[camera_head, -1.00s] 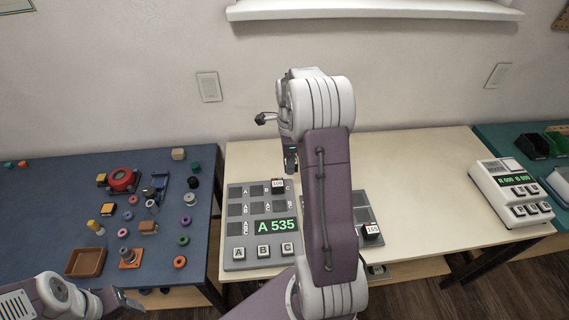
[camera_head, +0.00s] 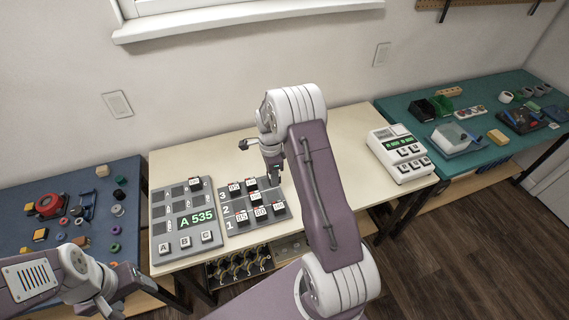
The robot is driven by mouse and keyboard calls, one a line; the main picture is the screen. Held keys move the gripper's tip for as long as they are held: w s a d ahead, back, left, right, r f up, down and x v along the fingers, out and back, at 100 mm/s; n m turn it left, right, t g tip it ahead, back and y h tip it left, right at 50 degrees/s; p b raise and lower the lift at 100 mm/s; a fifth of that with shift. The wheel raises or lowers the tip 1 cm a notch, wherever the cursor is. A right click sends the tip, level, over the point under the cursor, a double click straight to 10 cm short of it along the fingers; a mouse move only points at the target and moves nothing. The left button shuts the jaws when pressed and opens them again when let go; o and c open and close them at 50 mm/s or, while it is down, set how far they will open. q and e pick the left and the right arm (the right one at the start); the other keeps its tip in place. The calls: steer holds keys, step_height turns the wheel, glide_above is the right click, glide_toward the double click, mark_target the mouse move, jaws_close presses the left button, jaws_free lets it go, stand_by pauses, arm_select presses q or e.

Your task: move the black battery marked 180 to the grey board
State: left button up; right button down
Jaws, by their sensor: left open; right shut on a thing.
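The grey board (camera_head: 160,229) lies on the cream table, with a green display reading A 535, keys A, B and C, and one black battery (camera_head: 195,184) in its top row. To its right is a darker board (camera_head: 229,227) with numbered rows holding several black batteries with white labels (camera_head: 242,218). The label 180 cannot be read for certain on any of them. My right gripper (camera_head: 273,176) is over this darker board's back right part, shut on a small black battery whose label I cannot read. My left gripper (camera_head: 108,304) is open and empty at the lower left.
A white device (camera_head: 400,155) with a green display stands at the table's right. A blue table (camera_head: 30,205) with small parts is at left, a teal table (camera_head: 480,115) with tools at right. The cream table's back is clear.

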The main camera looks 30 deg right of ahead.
mark_target(272, 196)
steer(key=shift+w+a+r, duration=0.1)
steer(key=shift+w+a, duration=0.15)
steer(key=shift+a, duration=0.2)
steer(key=shift+s+d+f+b, duration=0.1)
steer(key=shift+d+f+b, duration=0.1)
steer(key=shift+f+b, duration=0.45)
steer(key=shift+b, duration=0.05)
step_height(272, 196, down, 8)
steer(key=b, duration=0.7)
steer(key=shift+r, duration=0.1)
steer(key=shift+f, duration=0.4)
steer(key=c, duration=0.8)
jaws_free()
